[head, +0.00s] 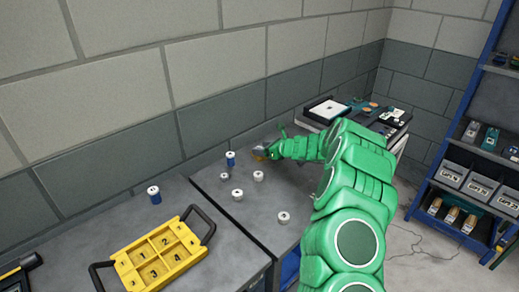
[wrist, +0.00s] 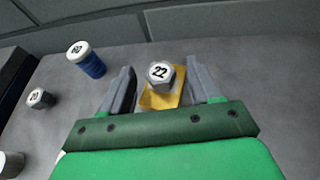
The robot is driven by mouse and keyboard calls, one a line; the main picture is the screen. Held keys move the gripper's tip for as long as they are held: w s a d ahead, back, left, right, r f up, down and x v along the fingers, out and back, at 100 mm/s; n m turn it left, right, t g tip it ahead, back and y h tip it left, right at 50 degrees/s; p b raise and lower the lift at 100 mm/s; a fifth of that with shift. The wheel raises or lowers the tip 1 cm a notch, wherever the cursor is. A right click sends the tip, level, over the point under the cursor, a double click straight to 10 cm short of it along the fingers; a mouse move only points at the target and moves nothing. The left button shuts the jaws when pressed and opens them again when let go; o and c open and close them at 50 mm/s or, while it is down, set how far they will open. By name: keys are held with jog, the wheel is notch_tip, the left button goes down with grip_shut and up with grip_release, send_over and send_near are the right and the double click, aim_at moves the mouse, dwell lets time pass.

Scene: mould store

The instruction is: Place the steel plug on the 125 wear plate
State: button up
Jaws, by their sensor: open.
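A grey steel plug (wrist: 160,76) with a white top marked 22 stands between the fingers in the wrist view. A yellow plate-like piece (wrist: 162,101) shows under and around its foot; no number on it is readable. My gripper (wrist: 160,70) is open, one finger on each side of the plug, with gaps visible. In the head view my gripper (head: 268,151) is low over the far part of the grey bench, by the wall, and hides the plug. I cannot make out a 125 marking anywhere.
A blue cylinder (wrist: 90,62) and a small grey plug (wrist: 42,99) stand left of my gripper. Several white-topped pieces, one here (head: 237,194), stand on the bench. A yellow numbered tray (head: 160,257) is at front left. A blue shelf (head: 470,160) stands right.

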jog(key=v, duration=1)
jog(key=shift+a, duration=0.1)
